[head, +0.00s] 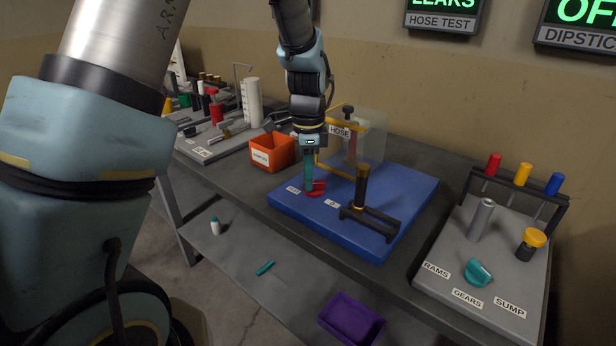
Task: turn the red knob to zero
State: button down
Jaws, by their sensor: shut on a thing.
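The red knob (317,188) sits near the left front part of the blue board (290,206) on the bench. My gripper (309,188) points down from above with its teal fingers shut on the knob and hides part of it. Two small white labels lie by the knob, one at its left and one at its lower right; their print is too small to read surely. The knob's exact angle cannot be told.
A black-and-brass post (361,188) on a dark stand is right of my gripper. Behind is a clear box (372,138) with a HOSE label. An orange bin (268,152) stands left. A grey board (500,262) with coloured handles is right. A purple bin (350,319) is below.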

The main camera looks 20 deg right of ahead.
jog(key=shift+n, duration=0.3)
jog(key=n, duration=0.3)
jog(key=n+p, duration=0.1)
jog(key=n, duration=0.1)
jog(key=shift+s, duration=0.35)
jog(key=n, duration=0.2)
jog(key=n+p, duration=0.1)
jog(key=n, duration=0.3)
jog(key=shift+s+d+r+n+p, duration=0.1)
jog(key=shift+s+d+n+p, duration=0.1)
jog(key=shift+s+n+p, duration=0.15)
jog(key=n, duration=0.2)
jog(key=n+p, duration=0.1)
jog(key=n, duration=0.1)
jog(key=n+p, duration=0.1)
jog(key=n, duration=0.1)
jog(key=shift+s+d+n, duration=0.2)
jog(key=shift+d+n, duration=0.05)
jog(key=shift+d, duration=0.1)
jog(key=n+p, duration=0.1)
jog(key=n, duration=0.1)
jog(key=n+p, duration=0.1)
jog(key=n, duration=0.2)
jog(key=shift+d, duration=0.35)
jog(key=c, duration=0.8)
grip_release()
jog(key=shift+c, duration=0.2)
